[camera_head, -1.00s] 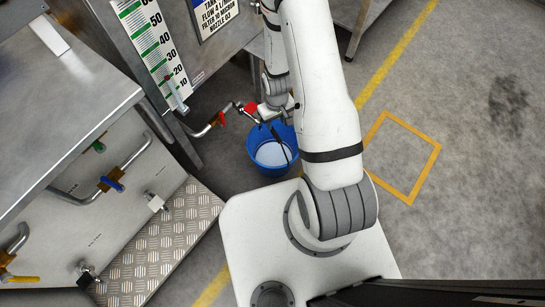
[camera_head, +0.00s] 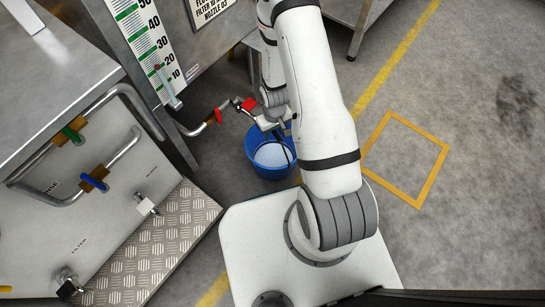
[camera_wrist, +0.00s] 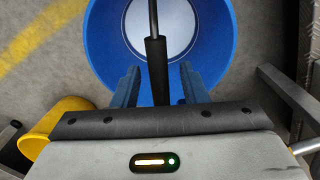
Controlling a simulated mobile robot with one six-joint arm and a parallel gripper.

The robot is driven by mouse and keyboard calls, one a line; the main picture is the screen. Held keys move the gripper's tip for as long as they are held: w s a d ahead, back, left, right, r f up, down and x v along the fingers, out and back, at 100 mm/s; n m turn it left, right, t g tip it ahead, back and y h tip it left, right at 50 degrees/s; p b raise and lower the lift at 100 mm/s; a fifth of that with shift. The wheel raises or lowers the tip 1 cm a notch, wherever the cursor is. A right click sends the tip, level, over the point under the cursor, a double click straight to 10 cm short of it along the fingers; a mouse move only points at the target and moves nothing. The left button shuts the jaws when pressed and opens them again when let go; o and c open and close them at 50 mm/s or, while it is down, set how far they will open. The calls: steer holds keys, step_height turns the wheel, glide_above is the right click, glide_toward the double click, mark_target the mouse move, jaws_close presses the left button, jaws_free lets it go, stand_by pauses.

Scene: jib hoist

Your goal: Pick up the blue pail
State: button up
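The blue pail (camera_head: 256,165) stands on the grey floor beyond my base, with a pale round surface inside it. In the wrist view the pail (camera_wrist: 103,45) fills the upper middle. Its handle has a dark grip (camera_wrist: 156,72) that stands between my two fingers. My gripper (camera_wrist: 160,84) is open, with a finger on each side of the grip and a visible gap on both sides. In the head view my gripper (camera_head: 277,126) is over the pail's far rim and partly hidden by my arm.
A pipe with a red lever (camera_head: 218,115) ends just left of the pail. A steel bench (camera_head: 60,80) and a tread-plate step (camera_head: 150,250) stand at the left. A yellow container (camera_wrist: 55,120) shows in the wrist view. Open floor with an orange square (camera_head: 428,187) lies right.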

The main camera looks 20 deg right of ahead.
steer(key=shift+f, duration=0.25)
stand_by(0.5)
jaws_close()
stand_by(0.5)
stand_by(1.0)
